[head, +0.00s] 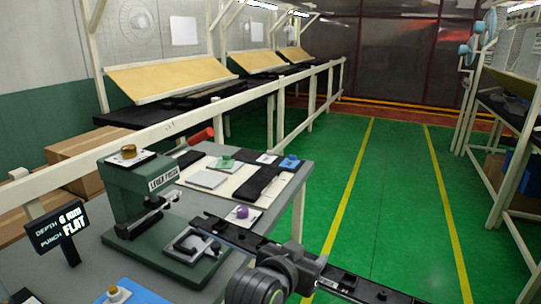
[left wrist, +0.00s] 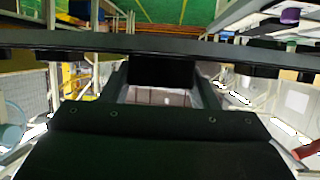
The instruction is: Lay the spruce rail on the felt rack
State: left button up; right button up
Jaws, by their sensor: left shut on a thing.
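A long, nearly black rail (head: 245,236) with small clips along it is the only loose rail I see, and looks to be the spruce rail. My left gripper (head: 305,266) is shut on it near its middle. The rail slants from beside the lever press out over the green floor, its far end above the table. In the left wrist view the rail (left wrist: 180,45) runs across the whole picture in front of the fingers. I cannot tell for sure which thing is the felt rack; a dark strip (head: 264,182) lies on a cream mat on the table.
A green lever press (head: 148,200) stands on the grey table, beside a sign (head: 58,227) reading "DEPTH 6 MM, PUNCH FLAT". A white railing (head: 180,122) runs behind; green floor is clear to the right.

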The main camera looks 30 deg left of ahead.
aim_at(259, 171)
jog(key=i+j, duration=0.1)
jog(key=i, duration=2.7)
jog(key=i+u, duration=0.4)
jog(key=i+l+u, duration=0.35)
jog(key=u, duration=1.45)
jog(key=i, duration=0.1)
